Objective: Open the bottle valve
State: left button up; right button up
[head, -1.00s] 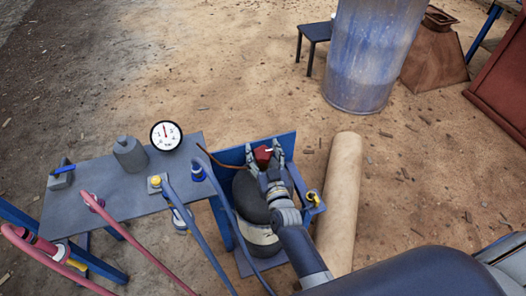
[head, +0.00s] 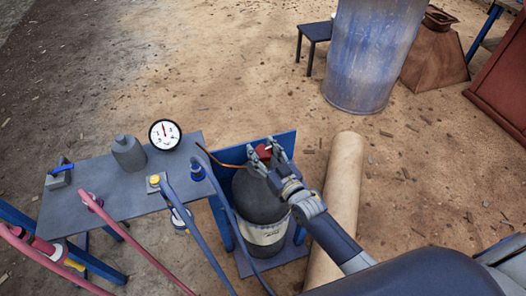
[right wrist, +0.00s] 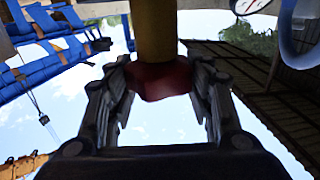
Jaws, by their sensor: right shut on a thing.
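The dark grey bottle (head: 259,205) with a pale label stands upright in front of a blue panel (head: 232,157). Its red valve (head: 264,151) is on top, partly covered by my fingers. My right gripper (head: 266,149) is shut on the red valve, one finger on each side. In the right wrist view the red valve (right wrist: 158,80) sits between the two fingers, below a yellow-brown post (right wrist: 153,30). My left gripper is not in view.
A grey table (head: 105,185) with a pressure gauge (head: 165,134) and a grey fitting (head: 128,153) stands left of the bottle. Blue and pink hoses cross the foreground. A tan roll (head: 343,190) lies right of the bottle. Open ground lies beyond.

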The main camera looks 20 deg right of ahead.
jog(key=shift+r, duration=0.2)
jog(key=o, duration=1.1)
jog(key=shift+f, duration=0.1)
jog(key=v, duration=1.2)
